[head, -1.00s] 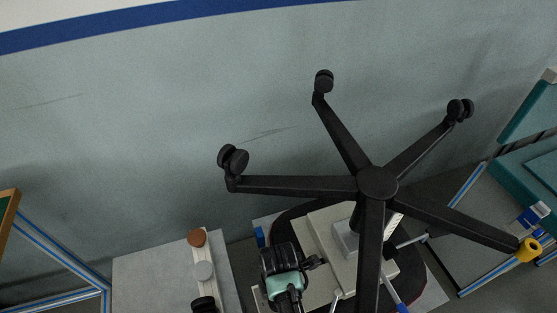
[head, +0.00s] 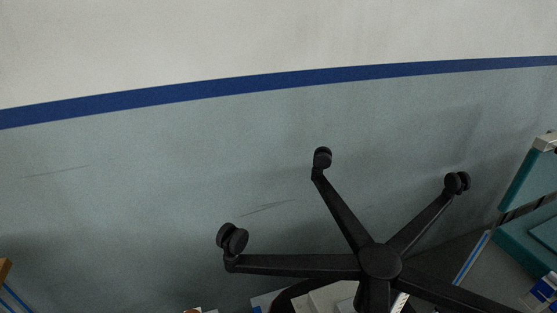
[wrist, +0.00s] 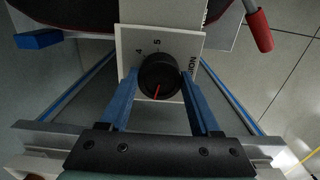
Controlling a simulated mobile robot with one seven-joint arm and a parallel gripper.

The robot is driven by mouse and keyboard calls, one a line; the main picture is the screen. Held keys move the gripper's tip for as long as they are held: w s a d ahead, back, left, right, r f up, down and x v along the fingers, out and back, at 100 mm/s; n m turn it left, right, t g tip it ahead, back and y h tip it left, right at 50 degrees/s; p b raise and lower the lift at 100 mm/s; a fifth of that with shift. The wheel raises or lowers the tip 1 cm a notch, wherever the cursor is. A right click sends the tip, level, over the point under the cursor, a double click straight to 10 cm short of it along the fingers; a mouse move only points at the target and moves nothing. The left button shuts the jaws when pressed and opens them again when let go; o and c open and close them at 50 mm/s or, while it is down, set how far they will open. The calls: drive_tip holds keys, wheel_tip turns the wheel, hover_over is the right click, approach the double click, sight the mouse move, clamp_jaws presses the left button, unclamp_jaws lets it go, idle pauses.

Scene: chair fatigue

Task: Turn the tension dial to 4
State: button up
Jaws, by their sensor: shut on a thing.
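In the wrist view, the black round tension dial (wrist: 160,76) sits on a white plate (wrist: 128,42) marked 4 and 5, with part of the word TENSION at its right. A red line on the dial points down and slightly left in the picture, away from the 4 and 5. My gripper (wrist: 159,75) has its two blue fingers on either side of the dial and is shut on it. Other scale marks are hidden behind the dial and fingers.
A red-tipped lever (wrist: 259,31) stands right of the plate, and a blue block (wrist: 39,39) lies to its left. Black casters (head: 232,239) top the base's legs. The wall behind is bare.

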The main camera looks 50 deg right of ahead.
drive_tip(key=shift+r, duration=0.1)
drive_tip(key=m+p, duration=0.3)
drive_tip(key=m, duration=0.2)
drive_tip(key=shift+m, duration=0.3)
drive_tip(key=m+p, duration=0.2)
drive_tip(key=m, duration=0.4)
drive_tip(key=shift+m+p, duration=0.3)
drive_tip(key=m+p, duration=0.1)
drive_tip(key=m, duration=0.4)
drive_tip(key=m+p, duration=0.1)
drive_tip(key=m, duration=0.5)
drive_tip(key=o, duration=1.4)
